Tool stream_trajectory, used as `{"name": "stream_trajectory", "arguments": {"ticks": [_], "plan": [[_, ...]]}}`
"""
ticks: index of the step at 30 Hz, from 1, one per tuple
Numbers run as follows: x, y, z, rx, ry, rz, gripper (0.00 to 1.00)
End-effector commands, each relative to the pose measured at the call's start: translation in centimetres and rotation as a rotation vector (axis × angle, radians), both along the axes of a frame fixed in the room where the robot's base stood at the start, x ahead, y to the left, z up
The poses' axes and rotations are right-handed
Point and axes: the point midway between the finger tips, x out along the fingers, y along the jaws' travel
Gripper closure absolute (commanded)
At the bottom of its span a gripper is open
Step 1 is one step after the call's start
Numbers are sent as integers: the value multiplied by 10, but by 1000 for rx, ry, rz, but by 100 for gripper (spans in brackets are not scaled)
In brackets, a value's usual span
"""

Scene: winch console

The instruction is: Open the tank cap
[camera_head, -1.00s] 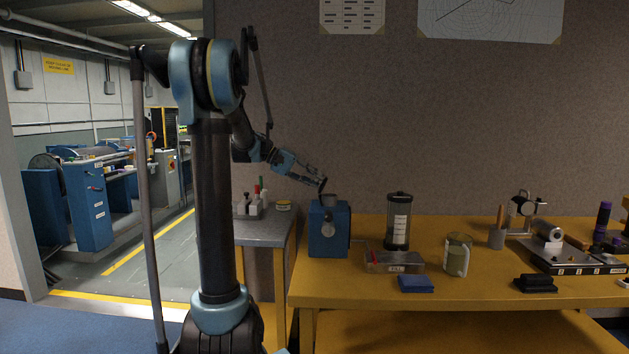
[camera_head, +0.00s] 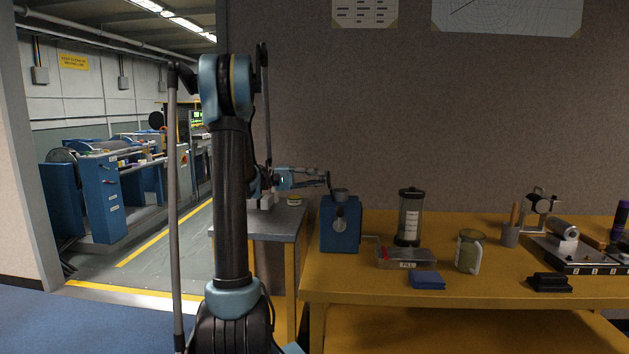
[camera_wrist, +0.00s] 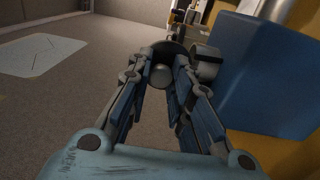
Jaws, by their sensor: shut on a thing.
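The blue tank (camera_head: 340,232) stands on the left end of the yellow bench, with a grey filler neck (camera_head: 340,195) on top. In the wrist view the tank (camera_wrist: 275,75) fills the right side and the neck (camera_wrist: 207,66) shows beside my fingertips. My gripper (camera_head: 318,180) comes in level from the left at the neck's upper left. In the wrist view my gripper (camera_wrist: 165,68) is shut on the cap, a dark round disc (camera_wrist: 170,47) with a ball knob (camera_wrist: 161,75) between the fingers. The cap is off the neck's mouth, tipped to its left side. Whether a hinge joins them is hidden.
Right of the tank stand a clear canister (camera_head: 410,218), a tray (camera_head: 405,258), a blue block (camera_head: 427,281) and a jar (camera_head: 469,252). A grey side table (camera_head: 285,225) with small bottles lies below my forearm. The wall is behind; air above the bench is free.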

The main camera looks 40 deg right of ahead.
Motion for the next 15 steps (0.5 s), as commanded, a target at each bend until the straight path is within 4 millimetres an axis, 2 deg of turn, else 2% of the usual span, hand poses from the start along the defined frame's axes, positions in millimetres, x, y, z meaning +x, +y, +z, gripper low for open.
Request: {"name": "stream_trajectory", "arguments": {"ticks": [10, 11, 12, 13, 15], "plan": [[2, -1, 0, 0, 2, 4, 100], [2, -1, 0, 0, 2, 4, 74], [2, -1, 0, 0, 1, 3, 64], [2, -1, 0, 0, 1, 3, 59], [1, -1, 0, 0, 1, 2, 59]]}}
